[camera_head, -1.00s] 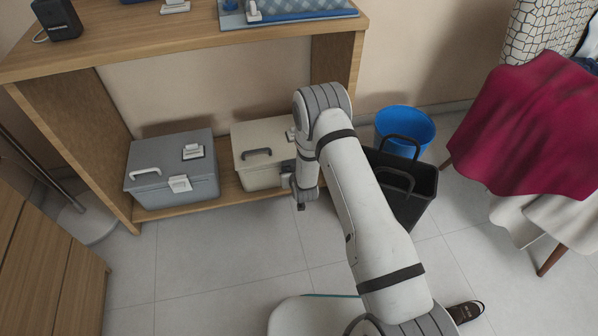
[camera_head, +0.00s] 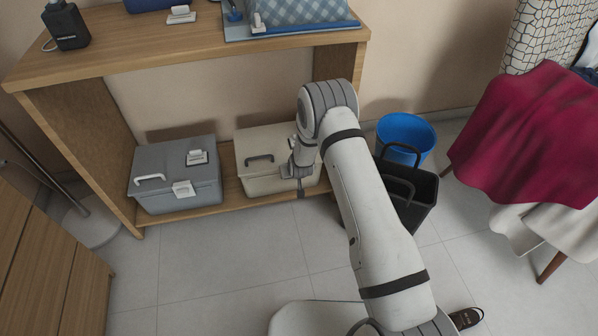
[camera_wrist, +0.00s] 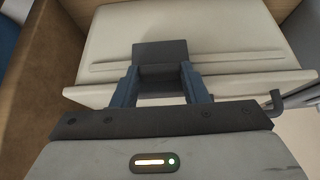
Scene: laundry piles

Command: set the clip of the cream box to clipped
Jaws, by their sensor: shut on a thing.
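The cream box (camera_head: 262,180) stands on the lower shelf, and its pale surface (camera_wrist: 200,30) fills the top of the wrist view. A dark handle (camera_head: 259,158) shows on it. My gripper (camera_head: 291,171) is at the box's front, right of its middle. In the wrist view its two blue fingers (camera_wrist: 160,80) are shut on a dark grey clip (camera_wrist: 160,52), which lies against the box. The part between the fingers is partly hidden. I cannot tell for certain whether the clip is fastened. My arm hides the box's right side in the head view.
The shelf unit's top board (camera_head: 180,47) hangs over both. A black bin (camera_head: 415,205) and a blue bucket (camera_head: 407,135) stand to the right.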

